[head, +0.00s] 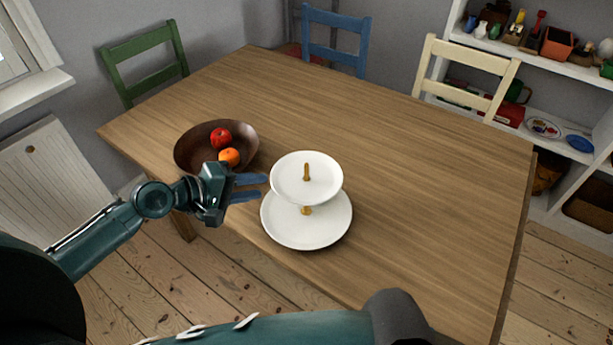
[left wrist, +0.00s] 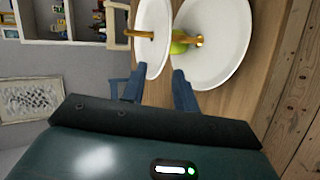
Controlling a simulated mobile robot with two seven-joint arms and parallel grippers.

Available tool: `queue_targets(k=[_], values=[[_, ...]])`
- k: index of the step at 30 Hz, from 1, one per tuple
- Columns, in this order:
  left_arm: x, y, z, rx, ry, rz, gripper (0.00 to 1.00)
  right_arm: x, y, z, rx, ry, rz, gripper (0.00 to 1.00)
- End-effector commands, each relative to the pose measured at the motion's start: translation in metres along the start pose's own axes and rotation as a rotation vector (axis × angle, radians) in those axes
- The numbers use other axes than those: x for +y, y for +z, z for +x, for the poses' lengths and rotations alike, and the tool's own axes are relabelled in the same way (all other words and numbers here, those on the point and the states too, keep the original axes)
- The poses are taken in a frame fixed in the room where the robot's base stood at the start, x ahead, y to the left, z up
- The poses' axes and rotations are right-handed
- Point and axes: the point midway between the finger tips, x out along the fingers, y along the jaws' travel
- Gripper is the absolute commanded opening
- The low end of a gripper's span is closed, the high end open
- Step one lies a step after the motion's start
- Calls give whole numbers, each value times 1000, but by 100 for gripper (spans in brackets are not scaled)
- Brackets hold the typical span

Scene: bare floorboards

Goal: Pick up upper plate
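The upper plate (head: 322,182) is small, round and white, on a gold stem above the larger white lower plate (head: 300,236). This tiered stand is upright near the table's edge. My left gripper (head: 250,188) is open and empty, just left of the upper plate, its blue fingers pointing at the rim. In the left wrist view, the upper plate (left wrist: 150,55) and lower plate (left wrist: 222,60) lie beyond the open fingertips (left wrist: 158,78). A green thing (left wrist: 178,47) shows between the plates, partly hidden by the stem. My right gripper is out of view.
A brown bowl (head: 186,155) with a red fruit (head: 220,137) and an orange fruit (head: 229,157) stands behind my left gripper. The wooden table (head: 430,190) is clear to the right. Green, blue and cream chairs stand around its far sides.

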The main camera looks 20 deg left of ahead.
Motion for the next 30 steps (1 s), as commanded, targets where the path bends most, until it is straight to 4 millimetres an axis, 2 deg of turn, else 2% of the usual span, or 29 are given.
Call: queue_targets(k=[7,17,27,30], values=[[-2,-1,36,0,3,-1,30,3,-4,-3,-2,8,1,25],[-4,-1,42,0,0,1,29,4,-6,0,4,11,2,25],[-4,-1,42,0,0,1,1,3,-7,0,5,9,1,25],[-4,-1,42,0,0,1,0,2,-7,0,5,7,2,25]])
